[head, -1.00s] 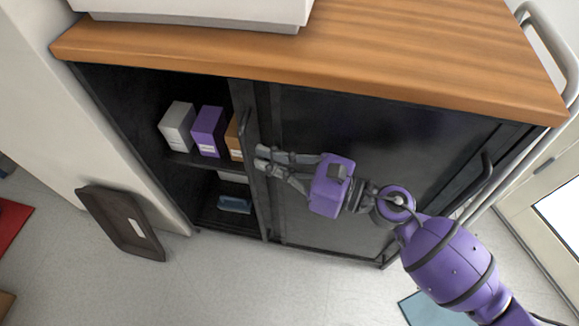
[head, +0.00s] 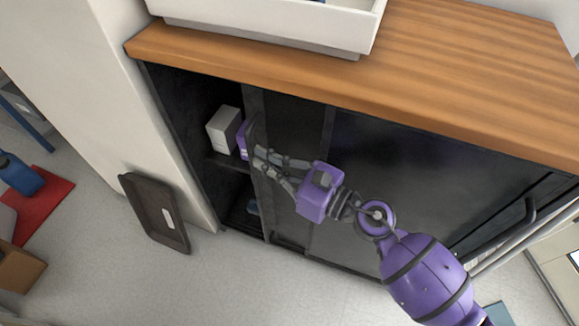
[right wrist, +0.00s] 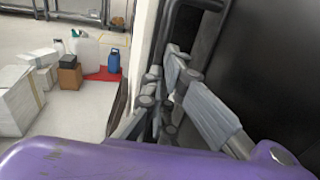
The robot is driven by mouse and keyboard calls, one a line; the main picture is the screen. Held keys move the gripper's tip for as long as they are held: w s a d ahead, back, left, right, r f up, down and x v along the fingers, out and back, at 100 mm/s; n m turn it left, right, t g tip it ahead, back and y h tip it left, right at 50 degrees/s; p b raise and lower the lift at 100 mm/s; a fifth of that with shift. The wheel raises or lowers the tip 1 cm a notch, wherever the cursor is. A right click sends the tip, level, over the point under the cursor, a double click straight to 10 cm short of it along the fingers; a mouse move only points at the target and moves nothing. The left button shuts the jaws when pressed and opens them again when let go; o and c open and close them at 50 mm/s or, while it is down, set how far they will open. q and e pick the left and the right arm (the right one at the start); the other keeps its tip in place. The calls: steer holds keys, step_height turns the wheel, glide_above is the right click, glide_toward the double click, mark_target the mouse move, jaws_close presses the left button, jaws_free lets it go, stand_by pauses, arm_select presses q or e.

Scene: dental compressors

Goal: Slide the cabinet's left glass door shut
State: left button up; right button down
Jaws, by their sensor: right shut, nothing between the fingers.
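The cabinet's left glass door (head: 294,125) is dark and framed in black. It stands partly open, with a gap at the left of the cabinet. Its upright handle (head: 251,128) is near the door's left edge; a dark bar-shaped handle also shows in the right wrist view (right wrist: 172,35). My left gripper is not in view.
Inside the gap are a white box (head: 223,130) and a partly hidden purple box (head: 241,140). The cabinet has a wooden top (head: 450,75) with a white tray (head: 270,30). A dark tray (head: 155,212) leans on the white wall at left. The floor in front is clear.

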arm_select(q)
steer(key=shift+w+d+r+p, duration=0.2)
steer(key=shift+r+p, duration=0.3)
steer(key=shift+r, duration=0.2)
arm_select(e)
steer(key=s+a+x, duration=0.2)
steer(key=s+x, duration=0.1)
steer(key=x, duration=1.6)
steer(key=shift+a, duration=0.2)
